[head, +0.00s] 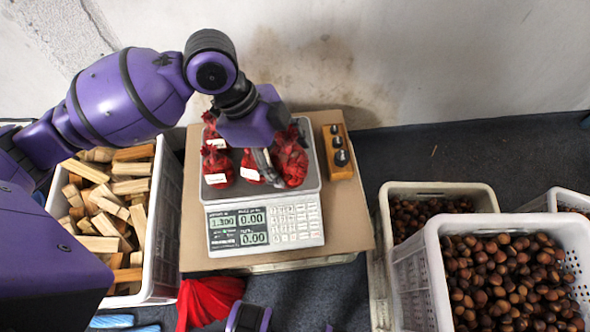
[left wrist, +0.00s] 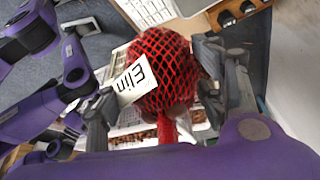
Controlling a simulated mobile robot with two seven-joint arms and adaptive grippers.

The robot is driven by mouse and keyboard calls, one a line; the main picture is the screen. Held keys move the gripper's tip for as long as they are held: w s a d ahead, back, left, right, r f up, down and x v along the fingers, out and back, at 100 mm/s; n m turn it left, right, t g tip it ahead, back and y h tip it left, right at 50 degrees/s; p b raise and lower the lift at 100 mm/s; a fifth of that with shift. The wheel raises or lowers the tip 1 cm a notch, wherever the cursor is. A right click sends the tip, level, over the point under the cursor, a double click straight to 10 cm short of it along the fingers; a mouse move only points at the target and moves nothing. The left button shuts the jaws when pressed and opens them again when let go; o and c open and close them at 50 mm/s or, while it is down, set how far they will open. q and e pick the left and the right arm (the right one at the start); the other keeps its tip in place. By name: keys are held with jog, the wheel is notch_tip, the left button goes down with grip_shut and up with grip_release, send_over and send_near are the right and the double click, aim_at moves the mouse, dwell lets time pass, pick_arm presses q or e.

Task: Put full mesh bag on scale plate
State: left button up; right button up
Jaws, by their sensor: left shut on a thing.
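The scale (head: 262,228) stands on a cardboard-topped surface, its grey plate (head: 308,140) behind the keypad. My left gripper (head: 268,166) is over the plate, shut on a full red mesh bag (head: 291,165). In the left wrist view this bag (left wrist: 160,68) is between the fingers, with a white label reading "Elin". I cannot tell whether it rests on the plate or hangs just above it. Other red mesh bags with white labels (head: 217,168) are on the plate's left and middle, partly hidden by my arm.
A wooden block with metal weights (head: 338,152) is right of the scale. A crate of wood pieces (head: 150,262) stands left, and chestnut crates (head: 430,275) stand right. Red mesh material (head: 207,300) lies in front of the scale. A wall is behind.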

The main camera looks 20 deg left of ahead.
aim_at(292, 182)
pick_arm(q)
jog(key=f+m+g, duration=0.1)
jog(key=m, duration=0.1)
jog(key=s+d+f+m, duration=0.1)
jog(key=f+m, duration=0.1)
jog(key=s+d+f+m+g, duration=0.1)
jog(key=m, duration=0.1)
jog(key=shift+s+d+f+m+g+y, duration=0.15)
jog(key=shift+d+f+m+g+y, duration=0.15)
jog(key=shift+f+y, duration=0.1)
jog(key=w+a+f+b, duration=0.1)
jog(key=w+f+b, duration=0.1)
jog(key=w+f, duration=0.2)
jog(key=w+a+f+b, duration=0.1)
jog(key=w+f+b, duration=0.2)
jog(key=w+f, duration=0.1)
jog(key=w+a+f+b, duration=0.1)
jog(key=w+f+b, duration=0.2)
jog(key=w+f, duration=0.2)
jog(key=shift+w+a+f, duration=0.1)
jog(key=shift+w+a, duration=0.05)
jog(key=shift+a, duration=0.25)
pick_arm(e)
notch_tip(292, 182, down, 9)
jog(key=shift+s+r+g, duration=0.15)
jog(key=shift+s+g, duration=0.15)
jog(key=shift+s, duration=0.1)
jog(key=shift+d, duration=0.1)
